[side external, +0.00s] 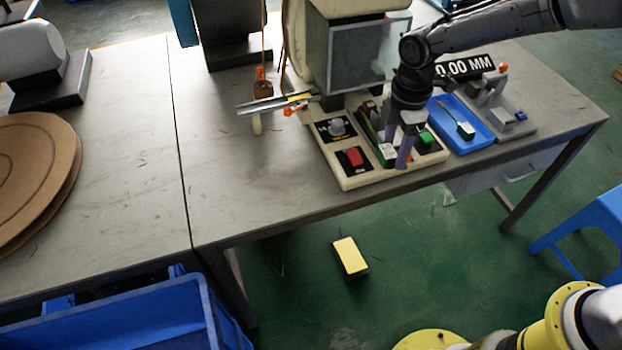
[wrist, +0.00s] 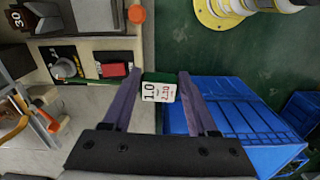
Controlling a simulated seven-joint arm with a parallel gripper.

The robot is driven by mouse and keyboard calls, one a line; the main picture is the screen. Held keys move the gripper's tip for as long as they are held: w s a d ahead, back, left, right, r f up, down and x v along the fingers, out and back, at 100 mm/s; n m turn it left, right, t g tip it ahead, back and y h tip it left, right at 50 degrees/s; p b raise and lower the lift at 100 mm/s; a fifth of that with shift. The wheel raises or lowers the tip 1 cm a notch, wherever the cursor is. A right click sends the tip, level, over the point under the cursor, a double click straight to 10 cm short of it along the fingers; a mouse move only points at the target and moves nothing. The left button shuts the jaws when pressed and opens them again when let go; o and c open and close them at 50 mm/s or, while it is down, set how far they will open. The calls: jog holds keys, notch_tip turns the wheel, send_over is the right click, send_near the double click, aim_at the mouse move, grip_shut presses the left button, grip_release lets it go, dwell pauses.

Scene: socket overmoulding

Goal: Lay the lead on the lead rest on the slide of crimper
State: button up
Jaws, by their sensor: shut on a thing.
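The lead (side external: 388,151) shows as a small green block with a white label, at the front of the crimper (side external: 352,182). In the wrist view, the labelled lead (wrist: 158,91) sits between both fingertips. My gripper (side external: 397,158) is shut on it, pointing down over the crimper base. In the wrist view my gripper (wrist: 160,80) has one finger on either side of the block. The slide and lead rest are largely hidden by my wrist and fingers; I cannot tell whether the lead touches the rest.
The base carries a red button (side external: 355,156), a grey knob (side external: 337,127) and a green button (side external: 426,138). A blue tray (side external: 481,143) holding a similar green-and-white part lies to the right, beside a grey gauge (side external: 520,128).

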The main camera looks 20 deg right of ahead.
jog(key=s+a+n, duration=0.1)
jog(key=s+a, duration=0.1)
jog(key=a, duration=0.4)
jog(key=shift+a, duration=0.15)
jog(key=w+a+f, duration=0.2)
jog(key=w, duration=0.1)
jog(key=w+a+f, duration=0.2)
jog(key=w+f, duration=0.1)
jog(key=w, duration=0.1)
jog(key=w+a+f, duration=0.1)
jog(key=w+f, duration=0.2)
jog(key=shift+w+a, duration=0.35)
jog(key=shift+a, duration=0.05)
jog(key=shift+w+a+f, duration=0.25)
jog(key=shift+w+f, duration=0.15)
jog(key=shift+f, duration=0.15)
jog(key=shift+w+a+f, duration=0.1)
jog(key=shift+w+f, duration=0.1)
jog(key=shift+f, duration=0.7)
jog(key=shift+w+a+f, duration=0.1)
jog(key=shift+w+f, duration=0.05)
jog(key=shift+f, duration=0.7)
